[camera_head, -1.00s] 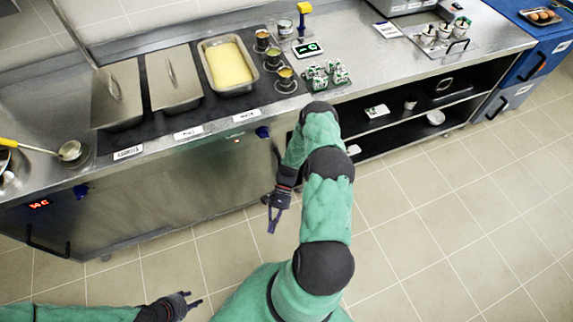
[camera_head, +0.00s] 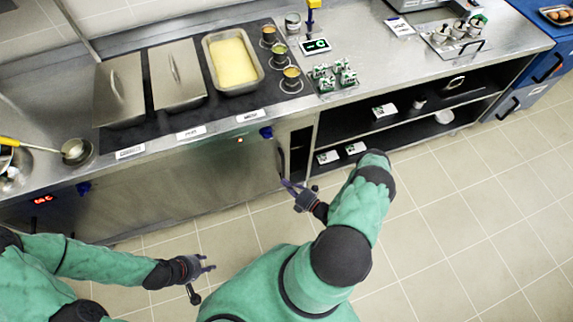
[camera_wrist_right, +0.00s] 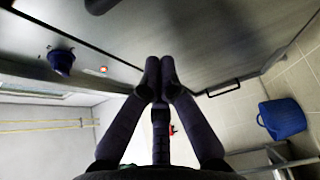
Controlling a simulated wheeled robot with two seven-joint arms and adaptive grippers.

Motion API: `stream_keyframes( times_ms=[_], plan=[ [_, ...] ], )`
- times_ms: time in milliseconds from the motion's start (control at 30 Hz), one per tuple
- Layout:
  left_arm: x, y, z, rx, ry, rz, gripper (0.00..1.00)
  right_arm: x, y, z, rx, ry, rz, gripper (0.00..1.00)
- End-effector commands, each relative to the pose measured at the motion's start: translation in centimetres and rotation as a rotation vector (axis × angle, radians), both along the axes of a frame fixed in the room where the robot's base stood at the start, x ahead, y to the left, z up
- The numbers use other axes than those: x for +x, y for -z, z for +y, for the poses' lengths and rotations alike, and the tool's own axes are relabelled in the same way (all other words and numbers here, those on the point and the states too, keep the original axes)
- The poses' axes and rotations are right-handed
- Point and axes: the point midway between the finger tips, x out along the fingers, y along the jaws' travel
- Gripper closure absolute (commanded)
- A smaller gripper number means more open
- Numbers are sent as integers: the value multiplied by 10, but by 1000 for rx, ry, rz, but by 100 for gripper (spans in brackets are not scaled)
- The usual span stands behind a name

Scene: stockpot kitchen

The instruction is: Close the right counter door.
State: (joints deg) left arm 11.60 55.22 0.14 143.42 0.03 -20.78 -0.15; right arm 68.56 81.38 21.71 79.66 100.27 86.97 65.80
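The right counter door (camera_head: 235,168) is a steel panel on the counter front, under the food pans. A narrow dark gap shows past its right edge in the head view; I cannot tell how far the door stands open. The wrist view shows a steel panel (camera_wrist_right: 215,50) with a dark bar handle (camera_wrist_right: 224,88). My right gripper (camera_head: 285,183) is by the lower right edge of the door; contact is unclear. In the wrist view its fingertips (camera_wrist_right: 160,66) are together with nothing between them. My left gripper (camera_head: 212,262) is open and empty above the floor.
Open black shelves (camera_head: 400,125) with small items lie right of the door. The counter top holds lidded pans (camera_head: 180,78), a yellow food pan (camera_head: 232,62) and cups. A blue bin (camera_wrist_right: 283,118) shows in the wrist view. The tiled floor (camera_head: 450,210) is clear.

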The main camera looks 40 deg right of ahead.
Motion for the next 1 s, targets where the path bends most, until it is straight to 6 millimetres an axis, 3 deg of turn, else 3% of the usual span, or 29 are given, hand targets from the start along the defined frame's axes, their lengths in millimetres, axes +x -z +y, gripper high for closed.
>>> stream_keyframes(
  times_ms=[267,833,1000],
  plan=[
    [0,2,0,0,-1,0,60,13,5,-4,32,42,15,100],
    [0,16,0,0,0,0,60,100,5,11,29,40,14,100],
    [0,19,0,0,0,0,60,86,5,-10,29,45,17,100]
  ],
)
